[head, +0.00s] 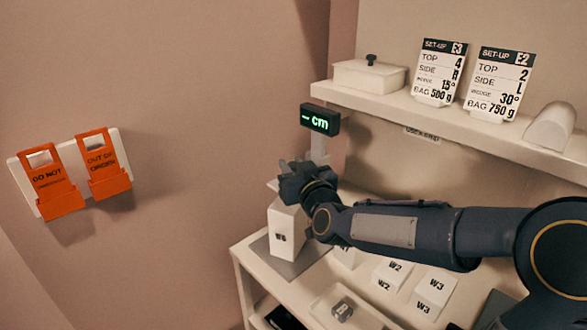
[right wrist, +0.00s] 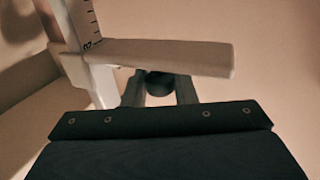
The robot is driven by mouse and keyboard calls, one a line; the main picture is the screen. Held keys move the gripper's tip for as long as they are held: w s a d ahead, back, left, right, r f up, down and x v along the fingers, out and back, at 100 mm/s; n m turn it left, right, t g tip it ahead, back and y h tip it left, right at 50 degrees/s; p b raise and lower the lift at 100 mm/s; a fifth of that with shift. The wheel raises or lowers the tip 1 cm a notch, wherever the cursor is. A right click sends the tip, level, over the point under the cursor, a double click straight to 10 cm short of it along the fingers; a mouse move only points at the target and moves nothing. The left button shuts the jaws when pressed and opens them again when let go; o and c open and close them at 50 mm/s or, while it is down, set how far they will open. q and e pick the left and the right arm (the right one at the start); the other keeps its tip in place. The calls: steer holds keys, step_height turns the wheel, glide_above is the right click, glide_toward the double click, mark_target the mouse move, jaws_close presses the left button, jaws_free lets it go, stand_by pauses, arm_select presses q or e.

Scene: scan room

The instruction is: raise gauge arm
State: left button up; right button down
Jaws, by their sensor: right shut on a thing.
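The height gauge stands on the bench, with a lit display (head: 320,119) reading "– cm" on its post. In the right wrist view its flat pale gauge arm (right wrist: 170,56) juts out from a post with a printed scale (right wrist: 86,22). My right gripper (right wrist: 159,92) is shut on a dark round knob (right wrist: 159,82) just under that arm. In the head view my right gripper (head: 290,172) is just above a white block (head: 287,226), and hides most of the gauge arm. The block stands on a grey plate (head: 292,264). My left gripper is not in view.
White blocks marked W2 (head: 393,270) and W3 (head: 434,288) sit on the bench, near a tray (head: 320,310) holding a small grey object. A shelf (head: 450,122) above carries a lidded box (head: 369,76) and set-up cards (head: 440,72). Orange tags (head: 50,185) hang on the left wall.

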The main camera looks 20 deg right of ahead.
steer(key=c, duration=1.2)
jaws_free()
steer(key=shift+r, duration=0.25)
steer(key=s, duration=0.7)
steer(key=shift+s+a+b, duration=0.25)
steer(key=shift+s+b, duration=0.05)
steer(key=shift+s, duration=0.1)
steer(key=s+a+f+g+y+p, duration=0.2)
steer(key=s+g+p, duration=0.4)
steer(key=s, duration=0.6)
steer(key=s+a+f+m+g+y+p, duration=0.1)
steer(key=s+g+p, duration=0.5)
steer(key=s, duration=0.6)
steer(key=shift+a+f+y, duration=0.6)
steer(key=shift+a+y, duration=0.3)
steer(key=shift+a, duration=0.35)
